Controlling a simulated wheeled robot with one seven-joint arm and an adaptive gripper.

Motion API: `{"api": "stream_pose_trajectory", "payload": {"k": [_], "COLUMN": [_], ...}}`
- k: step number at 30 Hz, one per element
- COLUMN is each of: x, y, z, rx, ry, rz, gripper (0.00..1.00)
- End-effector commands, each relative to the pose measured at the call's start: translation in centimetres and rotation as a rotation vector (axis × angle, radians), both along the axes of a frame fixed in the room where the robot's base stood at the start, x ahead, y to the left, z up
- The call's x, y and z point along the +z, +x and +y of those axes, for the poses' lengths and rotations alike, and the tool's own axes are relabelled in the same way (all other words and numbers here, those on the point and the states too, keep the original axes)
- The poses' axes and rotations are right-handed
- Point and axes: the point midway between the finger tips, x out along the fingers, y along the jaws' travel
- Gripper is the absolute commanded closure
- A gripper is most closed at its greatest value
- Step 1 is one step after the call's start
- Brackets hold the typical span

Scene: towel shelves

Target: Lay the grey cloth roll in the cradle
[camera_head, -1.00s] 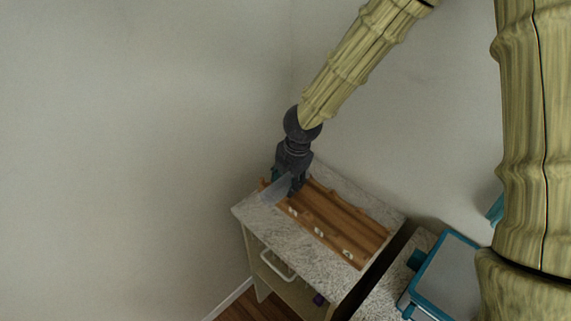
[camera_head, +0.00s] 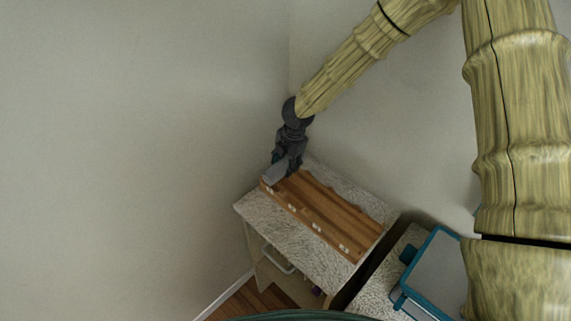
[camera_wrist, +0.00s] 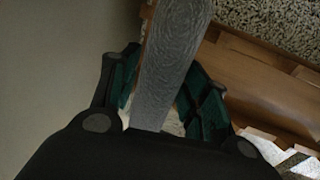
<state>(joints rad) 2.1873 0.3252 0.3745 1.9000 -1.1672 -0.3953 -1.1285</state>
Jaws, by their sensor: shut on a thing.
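The grey cloth roll (camera_head: 275,174) is held in my gripper (camera_head: 283,164), and it also shows in the wrist view (camera_wrist: 172,62) between the two green-padded fingers (camera_wrist: 160,92). The gripper is shut on it. The roll is at the left end of the brown wooden cradle (camera_head: 335,214), with its near end close to the cradle's left edge. In the wrist view the cradle's wood (camera_wrist: 250,85) lies right of the roll. I cannot tell whether the roll touches the cradle.
The cradle lies on a speckled stone-topped cabinet (camera_head: 283,238). Several small white tags line its near side. Blank walls stand behind and left. A blue-framed grey bin or tray (camera_head: 436,272) stands on a lower speckled surface at the right.

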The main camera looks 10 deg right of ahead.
Motion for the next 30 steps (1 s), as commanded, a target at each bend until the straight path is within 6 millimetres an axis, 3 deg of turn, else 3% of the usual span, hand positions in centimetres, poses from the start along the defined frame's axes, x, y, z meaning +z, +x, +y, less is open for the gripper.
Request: {"api": "stream_pose_trajectory", "payload": {"k": [6, 28, 29, 30], "x": [-1.7, -3.0, -2.9, -2.9], "y": [0.0, 0.0, 0.0, 0.0], "z": [0.0, 0.0, 0.0, 0.0], "rx": [0.000, 0.000, -0.001, 0.000], "ry": [0.000, 0.001, 0.001, 0.001], "rz": [0.000, -0.001, -0.001, -0.001], "gripper": [0.78, 0.78, 0.48, 0.41]}}
